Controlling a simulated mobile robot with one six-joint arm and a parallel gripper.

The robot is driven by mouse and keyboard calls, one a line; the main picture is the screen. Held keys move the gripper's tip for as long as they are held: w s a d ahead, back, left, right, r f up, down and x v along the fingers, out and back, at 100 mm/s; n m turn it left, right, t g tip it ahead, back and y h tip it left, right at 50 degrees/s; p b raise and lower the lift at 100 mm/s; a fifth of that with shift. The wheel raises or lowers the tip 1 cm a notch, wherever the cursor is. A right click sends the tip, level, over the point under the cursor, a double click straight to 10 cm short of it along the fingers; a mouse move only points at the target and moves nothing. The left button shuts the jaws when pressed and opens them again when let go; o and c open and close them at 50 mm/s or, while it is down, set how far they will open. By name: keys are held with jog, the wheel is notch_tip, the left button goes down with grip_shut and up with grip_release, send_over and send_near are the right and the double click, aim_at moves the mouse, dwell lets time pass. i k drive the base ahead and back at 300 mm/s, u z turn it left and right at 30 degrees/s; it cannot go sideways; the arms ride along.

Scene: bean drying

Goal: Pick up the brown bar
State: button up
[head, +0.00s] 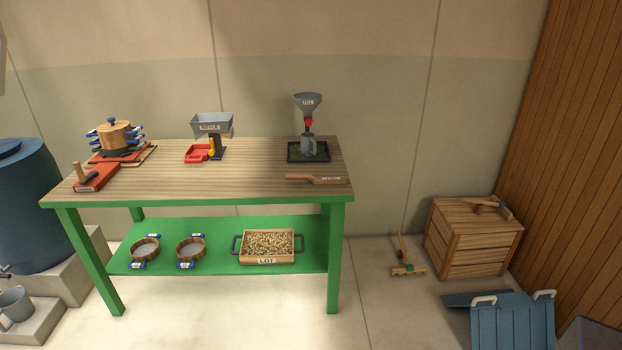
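A brown wooden bar (317,179) lies flat near the right front edge of the workbench top (240,180) in the head view. It runs left to right, with a narrower left end and a broader right part bearing a small pale label too small to read. Its right end is close to the bench's right edge. Nothing visible covers it. My gripper is not in view.
A funnel (307,103) stands over a dark tray (294,153) behind the bar. A grey hopper (212,125), red block (97,178) and pot (114,135) stand left. A bean tray (267,262) is on the green shelf (220,232). A crate (466,245) and rake (408,270) stand right.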

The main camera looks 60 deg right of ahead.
aim_at(316, 181)
jog(key=i, duration=0.9)
jog(key=z, duration=0.05)
